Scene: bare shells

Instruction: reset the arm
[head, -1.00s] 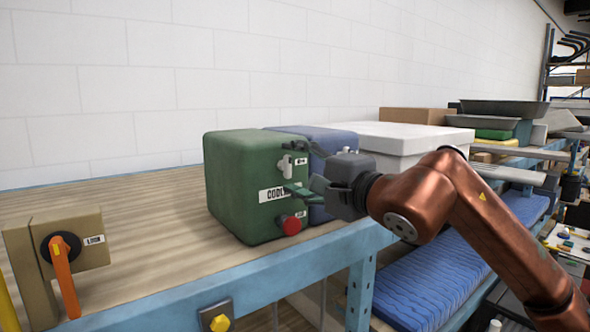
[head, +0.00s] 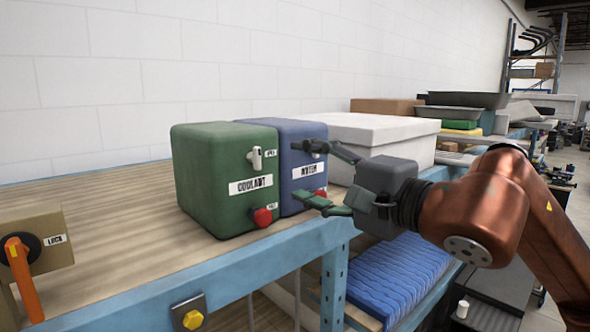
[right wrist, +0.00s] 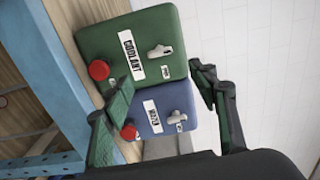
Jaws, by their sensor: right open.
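My right arm comes in from the right in the head view. My right gripper (head: 322,178) is open and empty, with its two fingers apart, in front of the blue box. The green box (head: 222,205) labelled COOLANT stands on the bench with a white switch (head: 257,158) above and a red knob (head: 262,217) below. The blue box (head: 300,138) stands right behind it, partly hidden by the gripper. My left gripper is not in view.
A tan box with an orange lever (head: 22,278) stands at the left front. A white box (head: 375,138) and grey trays (head: 450,112) stand behind the gripper. The blue bench edge (head: 240,268) runs below. Blue ribbed material (head: 400,280) lies on the lower shelf.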

